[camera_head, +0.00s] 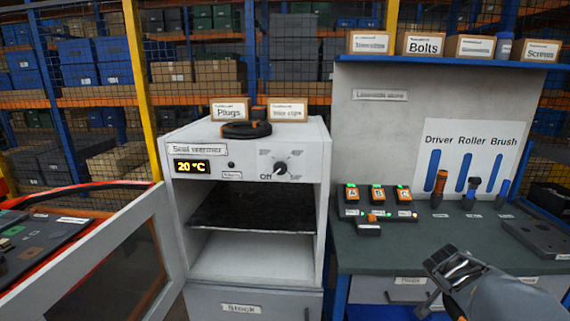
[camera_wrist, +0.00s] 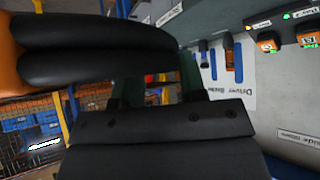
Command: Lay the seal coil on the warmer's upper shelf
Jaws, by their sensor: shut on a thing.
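The seal coil (camera_head: 246,129), a dark ring, lies on top of the seal warmer (camera_head: 325,150). The warmer's door (camera_head: 130,245) stands open to the left. Its dark upper shelf (camera_head: 255,212) looks empty. My gripper (camera_head: 442,272) is over the front right of the bench, well to the right of the coil. In the wrist view, my gripper (camera_wrist: 158,88) is shut on a black-and-orange thing (camera_wrist: 100,65) with rounded lobes, close to the camera. I cannot tell what this thing is. It shows only partly below my gripper in the head view (camera_head: 453,305).
Boxes (camera_head: 230,109) stand behind the coil. The display (camera_head: 192,166) reads 20 °C and the knob (camera_head: 281,169) is near Off. The green bench (camera_head: 400,250) holds orange-and-black packs (camera_head: 378,195) and upright tools (camera_head: 439,187). A red-edged panel (camera_head: 45,235) is at left.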

